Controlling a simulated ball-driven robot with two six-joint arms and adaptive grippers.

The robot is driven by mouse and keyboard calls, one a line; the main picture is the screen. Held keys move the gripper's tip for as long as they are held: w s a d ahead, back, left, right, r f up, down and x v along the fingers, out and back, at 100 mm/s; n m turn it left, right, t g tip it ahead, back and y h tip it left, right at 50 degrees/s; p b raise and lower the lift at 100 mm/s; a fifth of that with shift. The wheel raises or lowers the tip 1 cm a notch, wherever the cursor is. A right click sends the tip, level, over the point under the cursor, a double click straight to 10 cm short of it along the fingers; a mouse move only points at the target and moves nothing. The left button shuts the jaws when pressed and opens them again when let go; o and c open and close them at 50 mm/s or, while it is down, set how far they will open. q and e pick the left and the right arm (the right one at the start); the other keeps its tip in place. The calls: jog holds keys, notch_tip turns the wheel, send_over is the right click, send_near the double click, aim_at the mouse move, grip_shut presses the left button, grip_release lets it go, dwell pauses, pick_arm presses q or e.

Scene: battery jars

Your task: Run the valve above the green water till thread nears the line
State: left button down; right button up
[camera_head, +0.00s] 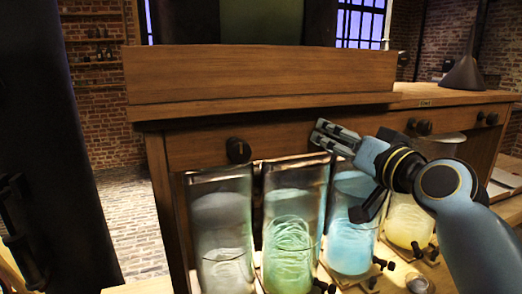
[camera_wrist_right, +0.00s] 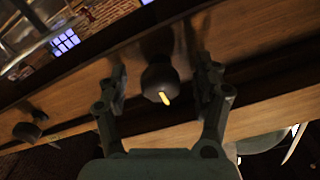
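The jar of green water (camera_head: 288,262) stands second from the left in a row of glass jars, with pale coiled threads inside and clear glass above. I cannot clearly make out its line. A dark valve knob with a yellow mark (camera_wrist_right: 160,80) sits between the spread fingers of my right gripper (camera_wrist_right: 162,82) in the right wrist view, with gaps on both sides. In the head view my right gripper (camera_head: 332,138) is at the wooden front, above and right of the green jar, and hides what is behind it. My left gripper is not in view.
A grey jar (camera_head: 222,240) stands left of the green one. A blue jar (camera_head: 350,245) and a yellow jar (camera_head: 408,222) stand right, partly behind my right arm. Another dark knob (camera_head: 238,150) is on the wooden front above the grey jar.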

jog(key=shift+s, duration=0.1)
jog(key=shift+p+v, duration=0.4)
jog(key=shift+v, duration=2)
